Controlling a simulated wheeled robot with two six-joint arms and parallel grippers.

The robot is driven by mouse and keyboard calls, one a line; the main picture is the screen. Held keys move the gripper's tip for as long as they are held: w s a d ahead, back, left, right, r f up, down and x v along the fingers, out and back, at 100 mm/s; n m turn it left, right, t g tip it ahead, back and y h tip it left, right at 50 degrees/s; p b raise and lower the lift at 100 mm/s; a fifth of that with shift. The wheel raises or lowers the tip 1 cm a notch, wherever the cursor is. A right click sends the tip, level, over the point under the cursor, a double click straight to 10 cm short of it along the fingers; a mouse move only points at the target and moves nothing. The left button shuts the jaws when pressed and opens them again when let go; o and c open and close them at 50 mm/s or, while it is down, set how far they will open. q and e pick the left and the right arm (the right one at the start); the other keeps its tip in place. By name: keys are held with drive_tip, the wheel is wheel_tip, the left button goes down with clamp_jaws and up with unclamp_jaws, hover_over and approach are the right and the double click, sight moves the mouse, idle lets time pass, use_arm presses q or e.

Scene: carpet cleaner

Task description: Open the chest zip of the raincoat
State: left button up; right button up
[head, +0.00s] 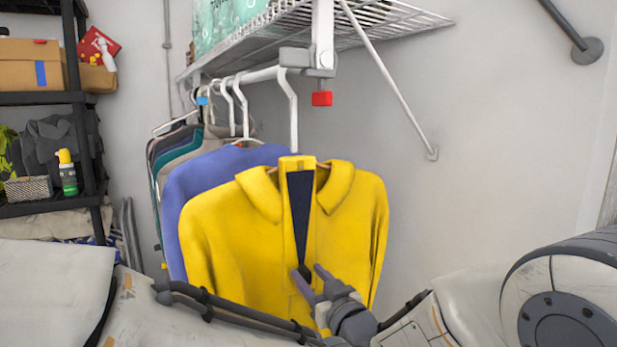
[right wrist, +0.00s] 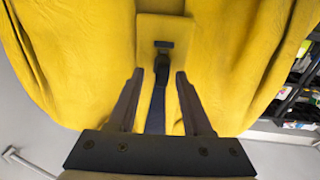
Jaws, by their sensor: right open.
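The yellow raincoat (head: 220,235) hangs from the rail with its front towards me. A dark gap (head: 300,205) runs down its chest from the collar, wide at the top and narrowing downwards. My right gripper (head: 307,274) is in front of the chest at the gap's lower end, fingers pointing up at the coat. In the right wrist view, my right gripper (right wrist: 159,74) is open, with a dark strip (right wrist: 155,110) and a small dark zip pull (right wrist: 163,65) showing between its fingers. Neither finger clearly touches the pull. My left gripper is not visible.
A blue garment (head: 200,180) and several others hang behind the raincoat on the rail (head: 250,77). A wire shelf (head: 390,22) is above, with a red block (head: 322,99) under its bracket. A dark rack (head: 85,140) stands at left.

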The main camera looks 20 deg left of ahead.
drive_tip(key=shift+b+v, duration=0.45)
drive_tip(key=shift+v, duration=0.95)
drive_tip(key=b+v, duration=0.1)
drive_tip(key=v, duration=0.5)
drive_tip(key=shift+s+d, duration=0.1)
drive_tip(key=shift+s, duration=0.05)
